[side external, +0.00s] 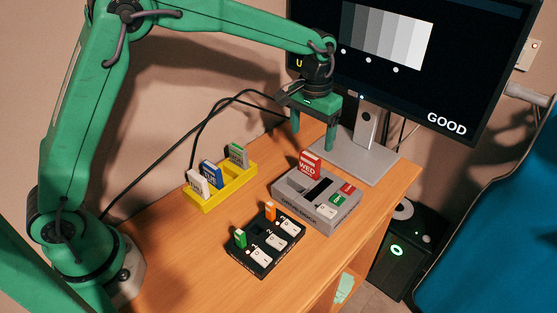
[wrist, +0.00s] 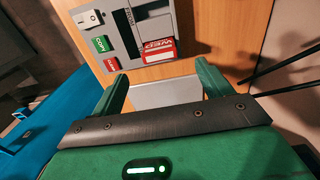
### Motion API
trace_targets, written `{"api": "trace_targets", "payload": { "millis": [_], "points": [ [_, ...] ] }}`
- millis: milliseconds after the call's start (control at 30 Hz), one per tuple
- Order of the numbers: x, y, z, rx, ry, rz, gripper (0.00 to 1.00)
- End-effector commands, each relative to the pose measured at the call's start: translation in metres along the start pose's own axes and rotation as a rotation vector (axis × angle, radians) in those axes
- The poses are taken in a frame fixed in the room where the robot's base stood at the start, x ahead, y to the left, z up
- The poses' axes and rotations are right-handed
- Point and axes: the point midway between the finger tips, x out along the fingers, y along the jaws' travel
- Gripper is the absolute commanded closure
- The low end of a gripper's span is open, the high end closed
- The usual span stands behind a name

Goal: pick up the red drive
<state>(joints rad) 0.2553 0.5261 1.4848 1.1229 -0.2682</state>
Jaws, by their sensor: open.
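The red drive (side external: 310,165), labelled WED, stands upright in a slot at the back of the grey dock (side external: 327,223). In the wrist view the red drive (wrist: 158,48) shows at the near edge of the dock, its label upside down. My gripper (side external: 313,147) is open and empty, above and behind the red drive. In the wrist view my gripper (wrist: 157,64) has its two fingers apart, with the red drive beyond the gap between them. No contact with the drive is visible.
A yellow rack (side external: 234,187) holds several drives at the left. A black switch box (side external: 262,265) with a green and an orange piece stands in front. The monitor (side external: 450,60) and its grey stand (side external: 358,155) are close behind my gripper. Dark cables lie behind the rack.

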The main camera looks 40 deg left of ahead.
Motion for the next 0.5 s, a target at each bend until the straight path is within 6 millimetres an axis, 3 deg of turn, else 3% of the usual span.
{"api": "trace_targets", "payload": {
  "millis": [333,500],
  "points": [
    [0.009,0.003,-0.003,0.0,-0.009,-0.002,0.22],
    [0.022,0.003,-0.003,0.0,-0.01,-0.003,0.22]
  ]
}}
